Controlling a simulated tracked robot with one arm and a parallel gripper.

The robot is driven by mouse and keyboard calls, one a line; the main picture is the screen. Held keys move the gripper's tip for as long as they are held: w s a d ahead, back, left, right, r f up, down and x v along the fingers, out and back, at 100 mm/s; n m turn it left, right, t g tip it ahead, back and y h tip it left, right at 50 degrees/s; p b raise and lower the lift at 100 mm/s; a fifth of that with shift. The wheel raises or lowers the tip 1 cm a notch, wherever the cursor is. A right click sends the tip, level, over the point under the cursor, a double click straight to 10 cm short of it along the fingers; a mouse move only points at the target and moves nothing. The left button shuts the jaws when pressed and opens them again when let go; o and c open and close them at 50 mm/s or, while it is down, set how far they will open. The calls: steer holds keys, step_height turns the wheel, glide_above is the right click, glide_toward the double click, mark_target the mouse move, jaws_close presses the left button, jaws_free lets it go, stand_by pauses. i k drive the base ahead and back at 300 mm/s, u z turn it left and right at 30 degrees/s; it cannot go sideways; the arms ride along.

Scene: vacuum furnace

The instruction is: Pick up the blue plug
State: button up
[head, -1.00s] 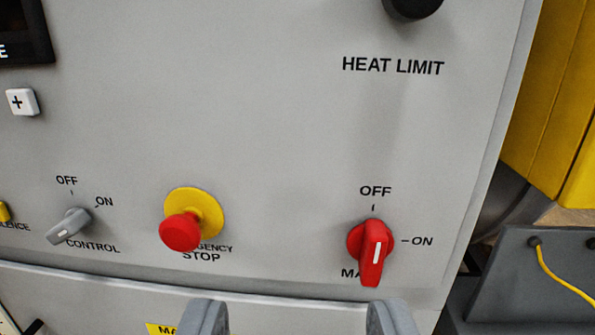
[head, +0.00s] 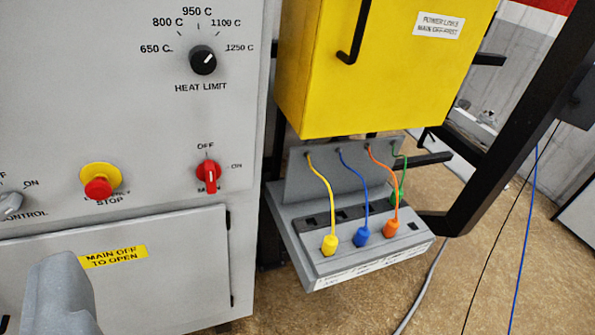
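The blue plug (head: 361,237) stands in a grey socket strip (head: 325,262) low in the middle right of the picture. A blue cable (head: 357,183) runs from its top up to the sloped panel behind. It sits between a yellow plug (head: 329,245) on its left and an orange plug (head: 391,228) on its right. One grey finger of my gripper (head: 60,295) shows at the lower left, in front of the furnace cabinet and well away from the plug. The other finger is out of the picture. No second finger lies beside the visible one, and nothing shows held.
A yellow box (head: 375,65) overhangs the strip, and a black frame post (head: 510,110) slants up on the right. The cabinet with its red switch (head: 208,176) is on the left. Floor shows at the front.

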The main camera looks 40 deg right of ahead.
mark_target(362, 236)
steer(key=z, duration=1.3)
steer(key=k, duration=1.2)
steer(key=z, duration=0.35)
steer(key=i, duration=1.75)
steer(key=u, duration=0.6)
